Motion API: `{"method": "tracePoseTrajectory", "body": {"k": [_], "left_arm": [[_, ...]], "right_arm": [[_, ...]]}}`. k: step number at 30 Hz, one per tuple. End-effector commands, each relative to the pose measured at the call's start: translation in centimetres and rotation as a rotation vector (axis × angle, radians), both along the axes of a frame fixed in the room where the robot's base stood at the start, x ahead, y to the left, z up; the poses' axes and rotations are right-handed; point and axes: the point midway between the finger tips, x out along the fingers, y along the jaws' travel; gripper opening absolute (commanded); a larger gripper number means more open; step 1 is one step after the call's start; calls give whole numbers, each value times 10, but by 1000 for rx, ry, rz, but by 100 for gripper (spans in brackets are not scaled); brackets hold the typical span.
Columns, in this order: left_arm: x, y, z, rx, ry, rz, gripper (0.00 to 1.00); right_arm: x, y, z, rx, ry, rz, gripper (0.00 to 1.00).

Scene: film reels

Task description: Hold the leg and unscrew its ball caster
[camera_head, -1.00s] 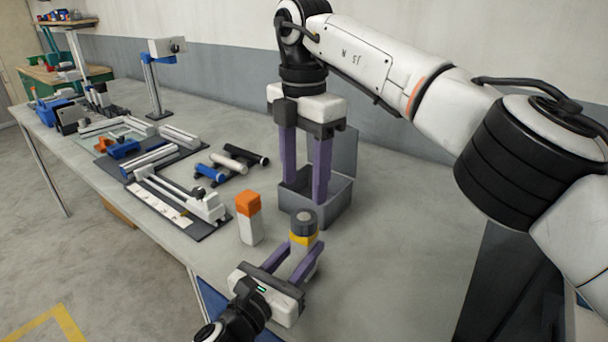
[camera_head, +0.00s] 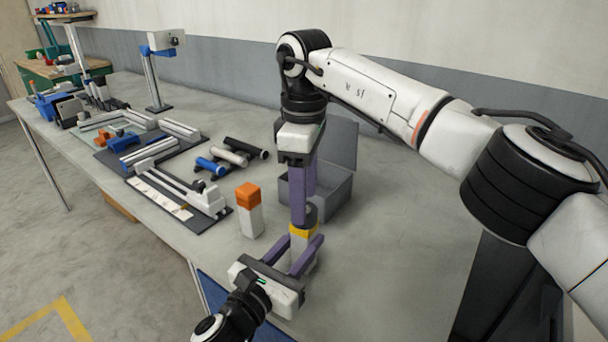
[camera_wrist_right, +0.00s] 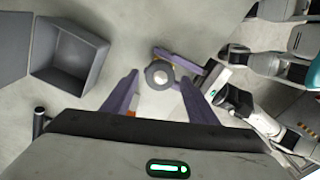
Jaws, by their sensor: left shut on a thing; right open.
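The leg (camera_head: 299,254) is a short pale upright post with a yellow band (camera_head: 303,232) near its top. Its dark grey ball caster (camera_head: 310,212) sits on top; the right wrist view shows it from above as a round grey cap (camera_wrist_right: 159,75). My left gripper (camera_head: 303,244) is shut on the leg below the band. My right gripper (camera_head: 303,213) points straight down over the caster, open. In the right wrist view its purple fingers (camera_wrist_right: 160,82) stand apart on either side of the caster. One finger partly hides the caster in the head view.
An open grey box (camera_head: 330,196) stands just behind, its lid raised. A white block with an orange top (camera_head: 249,211) stands left of the leg. Several rods (camera_head: 230,158) and rail fixtures (camera_head: 170,190) lie farther left. The table right of the leg is clear.

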Motion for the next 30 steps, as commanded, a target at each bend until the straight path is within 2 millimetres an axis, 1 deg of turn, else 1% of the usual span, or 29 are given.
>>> {"method": "tracePoseTrajectory", "body": {"k": [1, 3, 6, 10, 16, 17, 18, 24, 28, 30], "left_arm": [[0, 0, 0, 1, 1, 0, 0], [0, 0, 0, 1, 1, 0, 0], [0, 0, 0, 1, 1, 0, 0], [0, 0, 0, 1, 1, 0, 0], [0, 0, 0, 1, 1, 0, 0], [0, 0, 0, 1, 1, 0, 0], [0, 0, 0, 1, 1, 0, 0], [0, 0, 0, 1, 1, 0, 0], [0, 0, 0, 1, 1, 0, 0], [0, 0, 0, 1, 1, 0, 0]], "right_arm": [[0, 0, -8, -1, 2, 2, 53], [0, 0, -16, 0, 1, 1, 53], [0, 0, -24, -1, 0, 0, 53], [0, 0, -28, 0, -1, 0, 53], [0, 0, -28, 0, -1, 1, 53], [0, 0, -28, 0, -1, 1, 51], [0, 0, -28, 0, -1, 1, 45], [0, 0, -28, 0, -1, 1, 12], [0, 0, -28, 0, -2, 37, 12], [0, 0, -27, 1, -2, 116, 12]]}}
